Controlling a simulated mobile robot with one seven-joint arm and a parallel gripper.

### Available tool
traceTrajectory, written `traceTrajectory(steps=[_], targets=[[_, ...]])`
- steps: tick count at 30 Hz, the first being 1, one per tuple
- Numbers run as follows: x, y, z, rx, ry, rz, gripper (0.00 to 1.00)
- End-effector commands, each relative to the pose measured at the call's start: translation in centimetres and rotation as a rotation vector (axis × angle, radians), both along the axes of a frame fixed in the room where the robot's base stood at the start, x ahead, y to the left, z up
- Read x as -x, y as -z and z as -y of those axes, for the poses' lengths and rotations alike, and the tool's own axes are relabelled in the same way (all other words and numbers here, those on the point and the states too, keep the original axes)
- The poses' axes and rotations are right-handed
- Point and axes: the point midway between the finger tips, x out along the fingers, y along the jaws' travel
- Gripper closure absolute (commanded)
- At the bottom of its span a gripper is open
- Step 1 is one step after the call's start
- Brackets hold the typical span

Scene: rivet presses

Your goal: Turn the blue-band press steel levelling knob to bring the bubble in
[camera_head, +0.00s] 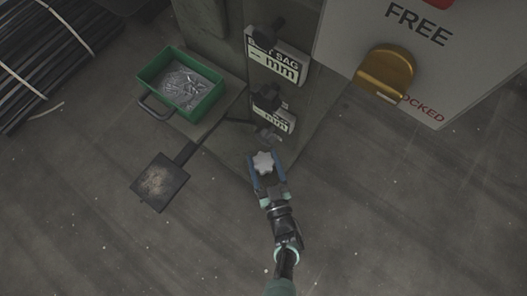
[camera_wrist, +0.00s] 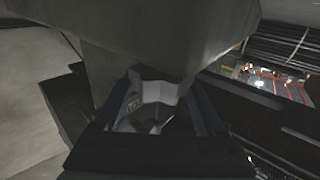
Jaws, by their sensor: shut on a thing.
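The pale steel levelling knob (camera_head: 263,163), lobed like a star, sits low at the foot of the press (camera_head: 215,20). My gripper (camera_head: 266,175) has its blue-edged fingers on either side of the knob and is shut on it. In the wrist view the knob (camera_wrist: 158,92) shows as a light grey scalloped shape between the fingers of my gripper (camera_wrist: 160,108). I cannot make out a bubble or a blue band in either view.
Black knobs (camera_head: 268,97) and "mm" plates (camera_head: 277,60) are on the press above. A green bin (camera_head: 180,82) of metal pieces and a black foot pedal (camera_head: 159,181) lie left. A brass knob (camera_head: 386,72) is on the sign panel at upper right. Floor at right is clear.

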Motion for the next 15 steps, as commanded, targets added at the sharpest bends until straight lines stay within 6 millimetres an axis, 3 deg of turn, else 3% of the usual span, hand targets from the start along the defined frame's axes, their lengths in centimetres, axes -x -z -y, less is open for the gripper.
traceTrajectory(steps=[15], targets=[[0.07, -0.05, 0.01, -0.003, -0.051, 0.002, 0.83]])
